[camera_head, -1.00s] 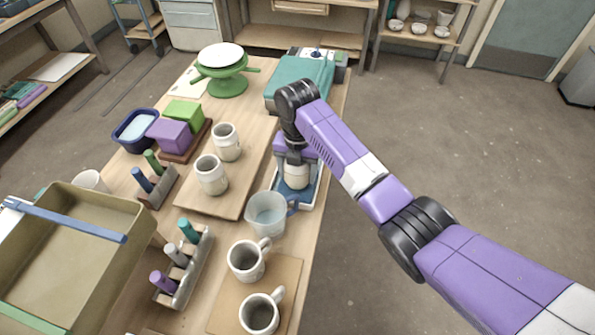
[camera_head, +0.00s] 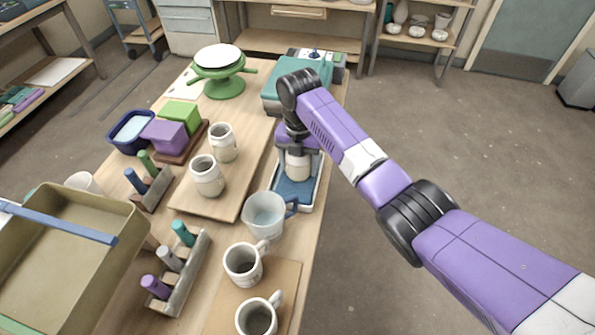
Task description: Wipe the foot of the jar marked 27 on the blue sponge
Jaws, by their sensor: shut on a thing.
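My gripper (camera_head: 297,152) points down and is shut on a cream jar (camera_head: 298,166), mostly covering its upper part. The jar is upright over the blue sponge (camera_head: 295,191), which lies in a white tray (camera_head: 314,193) at the table's right edge. The jar's foot is at or just above the far part of the sponge; I cannot tell if they touch. No number is readable on the held jar. Two similar jars, a far one (camera_head: 223,143) and a near one (camera_head: 207,177), stand on a wooden board (camera_head: 235,205) to the left, their marks too small to read.
A clear jug (camera_head: 264,215) stands just nearer than the sponge tray. Two mugs (camera_head: 243,264) stand on a front board. A teal box-like thing (camera_head: 298,80) lies beyond my gripper. A green turntable (camera_head: 225,84) is at the back. Tool racks (camera_head: 180,285) and a large tan bin (camera_head: 70,250) fill the left.

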